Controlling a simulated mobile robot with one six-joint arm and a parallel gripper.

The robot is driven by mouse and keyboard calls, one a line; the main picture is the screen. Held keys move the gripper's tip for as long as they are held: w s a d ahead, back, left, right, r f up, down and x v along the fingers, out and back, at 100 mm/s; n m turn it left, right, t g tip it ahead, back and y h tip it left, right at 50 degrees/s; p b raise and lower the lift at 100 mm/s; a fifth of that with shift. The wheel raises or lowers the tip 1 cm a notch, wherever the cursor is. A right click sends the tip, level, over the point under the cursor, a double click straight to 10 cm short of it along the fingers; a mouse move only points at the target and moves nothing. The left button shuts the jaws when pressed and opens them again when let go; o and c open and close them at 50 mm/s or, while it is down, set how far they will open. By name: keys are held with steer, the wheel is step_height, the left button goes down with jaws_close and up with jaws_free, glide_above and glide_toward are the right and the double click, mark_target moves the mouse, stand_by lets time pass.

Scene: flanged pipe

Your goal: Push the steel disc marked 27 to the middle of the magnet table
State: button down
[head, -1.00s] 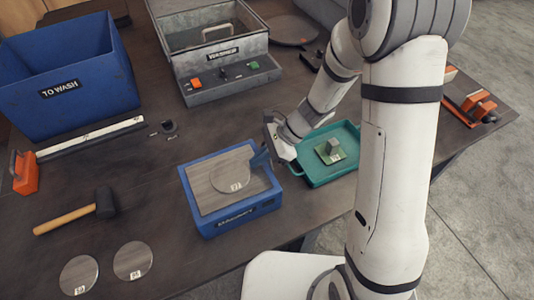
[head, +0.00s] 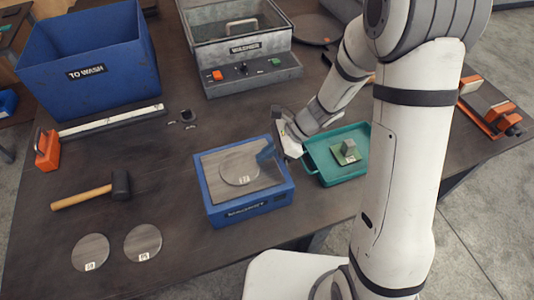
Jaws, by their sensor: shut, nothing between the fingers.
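The blue magnet table (head: 250,210), labelled MAGNET, has a grey top plate. A round steel disc (head: 238,164) lies flat on that plate, near its middle and slightly toward the back edge. Its small white tag looks like 27, though the print is tiny. My gripper (head: 266,152) reaches in over the right side of the plate, its fingers shut and empty. The blue fingertips are at the disc's right edge; I cannot tell whether they touch it.
Two loose discs (head: 90,253) (head: 142,243) and a mallet (head: 95,190) lie front left. A green tray (head: 320,180) holding a small block (head: 347,150) stands right of the magnet table. The TO WASH bin (head: 90,60) and the washer (head: 240,65) stand behind.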

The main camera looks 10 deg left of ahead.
steer(key=shift+d, duration=0.15)
steer(key=shift+w+d, duration=0.15)
steer(key=shift+d, duration=0.15)
steer(key=d+f+v, duration=0.1)
steer(key=v, duration=1.1)
steer(key=shift+w+d+f+p, duration=0.2)
steer(key=shift+d+p, duration=0.1)
steer(key=s+d+r+n+t+h, duration=0.5)
steer(key=s+d+r+n+h, duration=0.3)
steer(key=s+n, duration=0.5)
steer(key=shift+d+r+n+h, duration=0.3)
steer(key=shift+d+r+n, duration=0.4)
steer(key=shift+d+r, duration=0.85)
